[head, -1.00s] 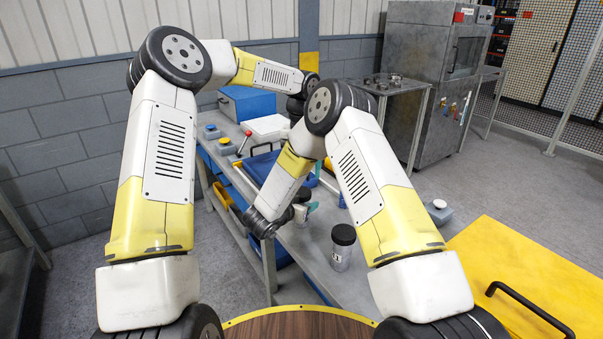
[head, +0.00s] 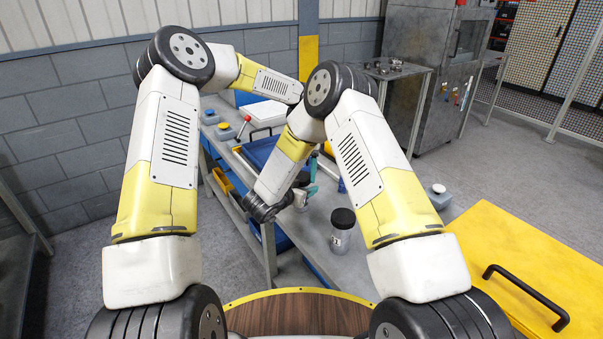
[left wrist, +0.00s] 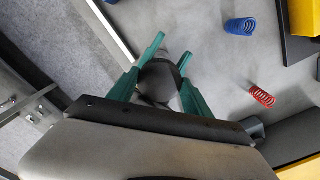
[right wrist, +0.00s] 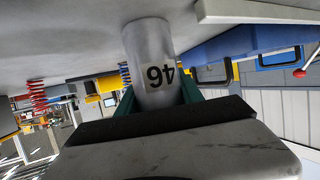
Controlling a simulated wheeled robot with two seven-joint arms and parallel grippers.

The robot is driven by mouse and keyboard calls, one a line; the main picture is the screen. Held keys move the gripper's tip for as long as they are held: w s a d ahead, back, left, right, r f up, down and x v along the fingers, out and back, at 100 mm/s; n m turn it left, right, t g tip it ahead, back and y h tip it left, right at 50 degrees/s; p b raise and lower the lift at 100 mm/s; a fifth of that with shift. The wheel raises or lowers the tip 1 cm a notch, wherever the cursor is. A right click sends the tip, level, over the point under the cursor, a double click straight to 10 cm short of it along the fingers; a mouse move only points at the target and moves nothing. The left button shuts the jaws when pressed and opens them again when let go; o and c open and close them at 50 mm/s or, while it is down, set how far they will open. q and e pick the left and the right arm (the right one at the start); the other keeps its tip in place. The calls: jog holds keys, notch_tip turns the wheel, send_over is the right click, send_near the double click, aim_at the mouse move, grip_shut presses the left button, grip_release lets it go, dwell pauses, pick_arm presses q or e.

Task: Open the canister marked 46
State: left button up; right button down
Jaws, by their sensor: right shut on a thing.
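The grey canister marked 46 (right wrist: 149,62) stands on the bench and appears upside down in the right wrist view. My right gripper (right wrist: 160,95) is shut on its body from the side. In the head view the canister (head: 300,199) is small and partly covered by the grippers. Its dark round lid (left wrist: 160,80) shows from above in the left wrist view. My left gripper (left wrist: 163,92) is over the lid, with green fingers apart on either side of it. Whether they touch the lid is hard to tell.
A yellow case (head: 520,270) is at right.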

pick_arm(q)
jog(key=shift+d, duration=0.15)
jog(key=c, duration=0.8)
jog(key=n, duration=0.3)
jog(key=shift+d, duration=0.1)
jog(key=o, duration=1.5)
jog(key=shift+o, duration=0.2)
jog(key=shift+a, duration=0.2)
